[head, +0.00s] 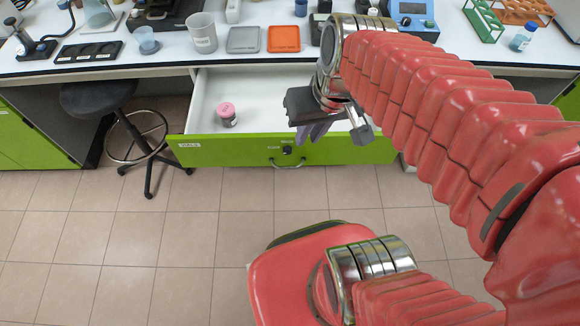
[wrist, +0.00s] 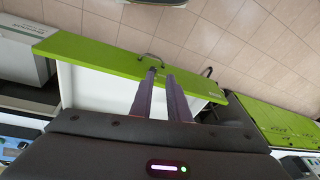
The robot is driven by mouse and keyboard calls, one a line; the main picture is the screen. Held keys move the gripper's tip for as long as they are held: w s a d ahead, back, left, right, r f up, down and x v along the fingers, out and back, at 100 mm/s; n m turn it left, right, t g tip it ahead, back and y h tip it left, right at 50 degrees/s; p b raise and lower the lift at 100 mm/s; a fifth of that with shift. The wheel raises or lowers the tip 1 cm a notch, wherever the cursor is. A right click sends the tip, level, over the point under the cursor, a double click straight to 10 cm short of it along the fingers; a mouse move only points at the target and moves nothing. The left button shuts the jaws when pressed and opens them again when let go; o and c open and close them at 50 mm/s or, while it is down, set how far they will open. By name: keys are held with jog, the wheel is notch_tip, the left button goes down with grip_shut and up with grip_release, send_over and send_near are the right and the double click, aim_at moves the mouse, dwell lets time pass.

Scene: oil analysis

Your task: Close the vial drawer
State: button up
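The vial drawer (head: 240,146) is pulled out from under the bench, with a green front, a label at its left, and a dark handle (head: 287,162) with a round lock above it. A vial with a pink cap (head: 228,114) stands inside on the left. My gripper (head: 311,138) is over the right part of the drawer, pointing down near the inner side of the front. Its two purple fingers have a narrow gap between them and hold nothing. In the wrist view, the fingers (wrist: 161,78) point toward the green front (wrist: 120,65) and its handle (wrist: 146,55).
A dark stool (head: 110,95) stands left of the drawer. The bench top (head: 170,62) above holds a beaker (head: 202,33), a grey tray (head: 243,40) and an orange tray (head: 284,39). The tiled floor (head: 150,240) in front of the drawer is clear at left.

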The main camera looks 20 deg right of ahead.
jog(key=w+d+f+m+g+y, duration=0.1)
jog(key=d+f+m+g+y, duration=0.1)
jog(key=f+y, duration=0.35)
jog(key=d+f+m+g+y, duration=0.1)
jog(key=d+f+m+y, duration=0.1)
jog(key=f, duration=0.7)
jog(key=m+t+y, duration=0.4)
jog(key=m+t, duration=0.4)
send_near(290, 168)
jog(key=s+d, duration=0.2)
jog(key=s, duration=0.1)
jog(key=shift+w+d+f+m+t, duration=0.15)
jog(key=shift+d+m+t, duration=0.15)
jog(key=shift+m+t, duration=0.35)
jog(key=shift+a, duration=0.15)
jog(key=shift+x, duration=6.8)
jog(key=shift+w, duration=0.15)
jog(key=shift+c, duration=0.5)
grip_shut()
jog(key=shift+f+h, duration=0.15)
jog(key=shift+h, duration=0.1)
